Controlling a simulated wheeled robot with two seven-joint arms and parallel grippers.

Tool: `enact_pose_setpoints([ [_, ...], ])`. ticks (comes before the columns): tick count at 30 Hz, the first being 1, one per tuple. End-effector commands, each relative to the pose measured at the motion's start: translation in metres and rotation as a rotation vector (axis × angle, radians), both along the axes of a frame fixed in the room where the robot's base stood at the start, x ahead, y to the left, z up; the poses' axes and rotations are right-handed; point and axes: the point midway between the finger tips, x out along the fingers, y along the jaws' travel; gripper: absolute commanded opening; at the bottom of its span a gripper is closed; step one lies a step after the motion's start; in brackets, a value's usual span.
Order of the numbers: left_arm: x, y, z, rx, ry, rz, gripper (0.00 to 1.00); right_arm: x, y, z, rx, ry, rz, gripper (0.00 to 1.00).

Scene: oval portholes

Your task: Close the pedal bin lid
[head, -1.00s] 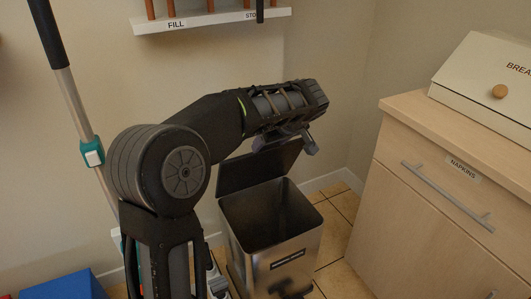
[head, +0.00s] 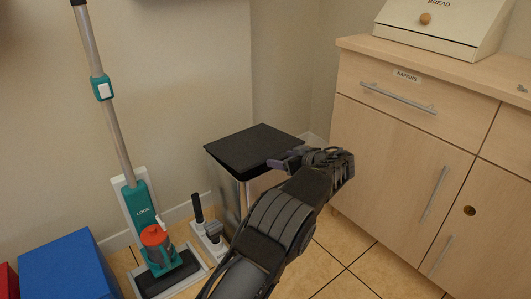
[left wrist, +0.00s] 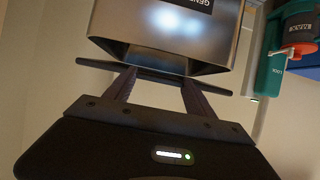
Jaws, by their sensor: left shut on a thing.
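The pedal bin (head: 226,192) is a metal box standing on the tiled floor against the wall. Its flat black lid (head: 250,146) lies roughly level over the top, covering the opening. My left gripper (head: 283,163) is at the lid's front right edge, shut on the lid. In the left wrist view the scene is upside down. There the lid (left wrist: 155,74) is a dark strip at the rim of the shiny bin body (left wrist: 170,35), with the fingers (left wrist: 158,88) at its edge. Whether a small gap remains under the lid is unclear. My right gripper is not in view.
A teal upright vacuum (head: 143,212) stands left of the bin, with its accessories (head: 207,232) between them. A blue box (head: 68,268) is at the lower left. A wooden cabinet (head: 400,150) with a bread box (head: 440,28) stands on the right.

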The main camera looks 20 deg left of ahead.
Motion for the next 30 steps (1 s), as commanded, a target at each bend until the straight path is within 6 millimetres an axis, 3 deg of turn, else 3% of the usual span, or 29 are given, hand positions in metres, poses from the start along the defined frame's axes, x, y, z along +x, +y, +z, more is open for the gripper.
enact_pose_setpoints([
  [1,0.001,-0.006,-0.017,0.035,-0.010,-0.001,0.00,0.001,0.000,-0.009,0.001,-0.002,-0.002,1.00],
  [3,0.002,-0.010,-0.029,0.078,-0.032,-0.002,0.00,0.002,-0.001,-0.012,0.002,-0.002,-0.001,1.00],
  [9,0.003,-0.014,-0.053,0.160,-0.079,0.002,0.00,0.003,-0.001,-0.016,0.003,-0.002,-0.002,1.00],
  [18,0.002,-0.014,-0.072,0.188,-0.093,0.003,0.00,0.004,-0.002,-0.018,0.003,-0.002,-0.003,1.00],
  [26,0.001,-0.013,-0.075,0.185,-0.088,0.003,0.00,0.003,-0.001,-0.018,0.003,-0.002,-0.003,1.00],
  [27,0.001,-0.013,-0.075,0.186,-0.087,0.003,0.65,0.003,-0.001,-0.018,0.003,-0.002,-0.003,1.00],
  [30,0.002,-0.013,-0.073,0.189,-0.090,0.002,0.73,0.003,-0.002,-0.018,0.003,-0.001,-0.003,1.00],
])
